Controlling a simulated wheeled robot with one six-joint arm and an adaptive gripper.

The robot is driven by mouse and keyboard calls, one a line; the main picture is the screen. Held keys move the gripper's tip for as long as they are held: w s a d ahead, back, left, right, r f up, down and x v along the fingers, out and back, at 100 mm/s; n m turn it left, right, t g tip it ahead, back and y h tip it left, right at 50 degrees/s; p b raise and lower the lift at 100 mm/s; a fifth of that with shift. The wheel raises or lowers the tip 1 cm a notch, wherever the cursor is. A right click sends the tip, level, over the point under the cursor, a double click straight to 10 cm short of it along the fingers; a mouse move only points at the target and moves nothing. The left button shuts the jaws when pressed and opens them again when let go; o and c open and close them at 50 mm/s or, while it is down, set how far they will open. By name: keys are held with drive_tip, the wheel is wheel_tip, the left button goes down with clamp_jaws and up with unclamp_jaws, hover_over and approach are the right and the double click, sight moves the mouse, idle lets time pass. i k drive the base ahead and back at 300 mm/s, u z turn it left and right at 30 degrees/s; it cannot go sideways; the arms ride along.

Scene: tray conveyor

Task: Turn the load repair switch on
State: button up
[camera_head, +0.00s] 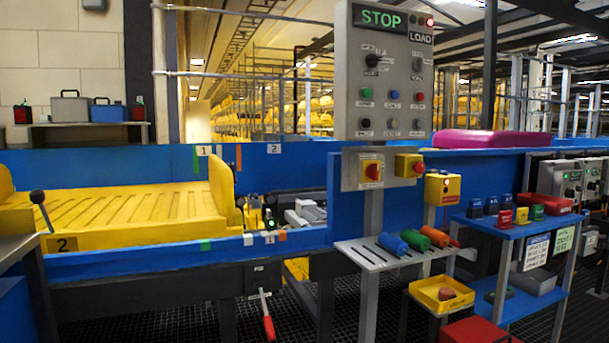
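A grey control panel (345,112) stands upright right of centre. Its display (380,17) reads STOP in green, and a red lamp (429,22) beside it is lit above a LOAD sign (420,38). Below are a larger black rotary knob (373,60) at upper left and a smaller switch (417,65) at right. Under them are green (366,93), blue (393,95) and red (419,97) buttons, and a lower row of dark knobs. The small labels are unreadable, so I cannot tell which switch is load repair or its position. My gripper is not in view.
A slotted shelf (372,261) holds coloured cylinders. A yellow tray (130,205) lies on the blue conveyor at left. A blue cart (530,226) with small boxes stands right.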

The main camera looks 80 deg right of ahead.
sight(372, 170)
drive_tip(key=z, duration=3)
drive_tip(key=k, duration=0.35)
drive_tip(key=z, duration=0.15)
drive_tip(key=i, duration=0.9)
drive_tip(key=z, duration=0.95)
